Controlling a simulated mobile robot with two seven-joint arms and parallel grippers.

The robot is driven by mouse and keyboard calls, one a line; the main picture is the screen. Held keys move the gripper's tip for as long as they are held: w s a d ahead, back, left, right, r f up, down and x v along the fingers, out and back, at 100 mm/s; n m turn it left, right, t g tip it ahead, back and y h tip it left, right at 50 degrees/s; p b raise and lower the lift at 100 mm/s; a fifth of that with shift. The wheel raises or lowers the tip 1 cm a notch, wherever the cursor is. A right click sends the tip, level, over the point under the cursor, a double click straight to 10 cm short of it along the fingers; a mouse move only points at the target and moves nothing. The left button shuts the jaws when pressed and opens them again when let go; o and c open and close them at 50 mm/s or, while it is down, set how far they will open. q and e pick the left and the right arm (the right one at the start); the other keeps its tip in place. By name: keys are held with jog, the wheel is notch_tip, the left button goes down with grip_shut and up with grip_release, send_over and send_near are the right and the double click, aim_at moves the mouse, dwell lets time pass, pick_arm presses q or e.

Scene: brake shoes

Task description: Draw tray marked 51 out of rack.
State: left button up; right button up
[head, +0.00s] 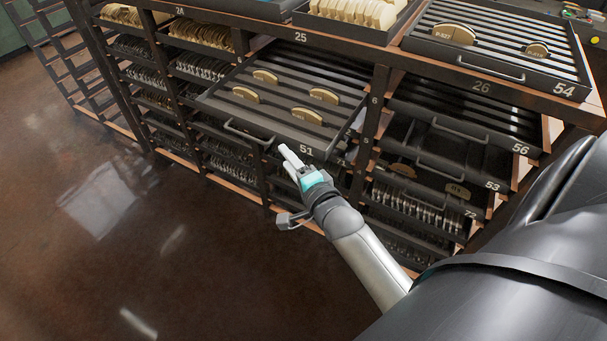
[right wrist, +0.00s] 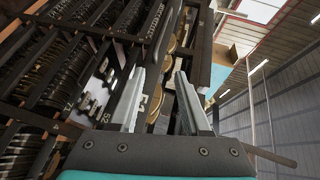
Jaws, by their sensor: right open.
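The tray marked 51 (head: 283,133) is a dark ribbed tray with several tan brake shoes on it. In the head view it stands partly out of the rack (head: 335,48), below the number 25. Its bar handle (head: 247,134) is on the front, left of the label. My right gripper (head: 289,157) is at the label end of the tray front, right of the handle. In the right wrist view the gripper (right wrist: 161,74) has its two fingers apart, with the 51 label (right wrist: 151,98) showing between them. I cannot tell whether they touch the tray. My left gripper is out of view.
Trays marked 54 (head: 535,84), 56 (head: 508,143) and 53 (head: 480,178) stick out of the rack at right. Lower shelves hold rows of dark parts (head: 415,208). The brown floor (head: 130,240) in front at left is clear.

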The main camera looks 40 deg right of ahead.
jog(key=s+r, duration=0.1)
jog(key=s, duration=0.5)
jog(key=shift+s+a+r, duration=0.15)
jog(key=shift+s+a, duration=0.25)
jog(key=s+a+f+n+g+y+b, duration=0.1)
jog(key=s+a+f+n+g+b, duration=0.2)
jog(key=f, duration=0.8)
jog(key=s+a+f+n+g+b, duration=0.1)
jog(key=s+f+n+g, duration=0.2)
jog(key=f, duration=0.8)
jog(key=s+a+f+n+g+y+b, duration=0.15)
jog(key=s+f+n, duration=0.3)
jog(key=f, duration=0.65)
jog(key=s+f+n+g+b, duration=0.2)
jog(key=s+f+n+g, duration=0.2)
jog(key=s+f, duration=0.5)
jog(key=s+a+f+n+g+b, duration=0.1)
jog(key=s+f+n, duration=0.5)
jog(key=s, duration=0.8)
notch_tip(320, 180, down, 3)
jog(key=g+h+b, duration=0.1)
jog(key=g, duration=0.1)
jog(key=shift+s+a+r+g, duration=0.15)
jog(key=shift+s+a+g, duration=0.05)
jog(key=shift+s+g, duration=0.15)
